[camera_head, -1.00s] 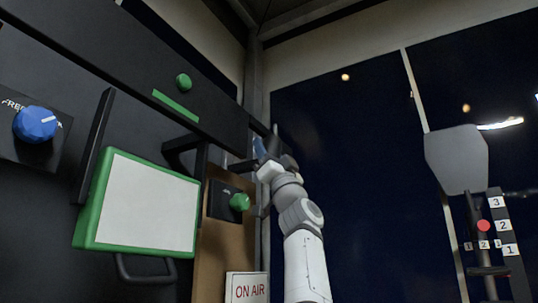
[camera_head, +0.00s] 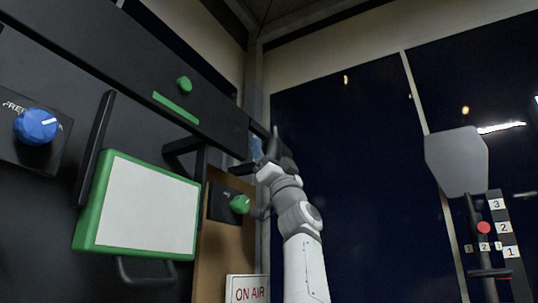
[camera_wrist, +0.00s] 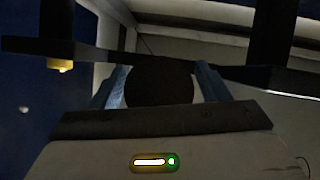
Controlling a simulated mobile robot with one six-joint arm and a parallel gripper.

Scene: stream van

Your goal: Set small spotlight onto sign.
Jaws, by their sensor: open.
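The white sign with red "ON AIR" lettering (camera_head: 247,289) is at the bottom of the head view, below and left of my arm. My gripper (camera_head: 264,148) is raised at the right end of the long black beam, with its blue fingers upward. In the wrist view my gripper (camera_wrist: 160,85) is open, one blue finger on each side of a dark round thing (camera_wrist: 158,82). This may be the small spotlight, but it is too dark to be sure. I cannot tell whether the fingers touch it. Its far side is hidden.
A black beam (camera_head: 120,75) runs above a green-framed white board (camera_head: 140,210). A blue knob (camera_head: 36,126) and a green knob (camera_head: 240,204) are on panels. A grey plate on a stand (camera_head: 457,162) is at the right. The dark window area right of my arm is clear.

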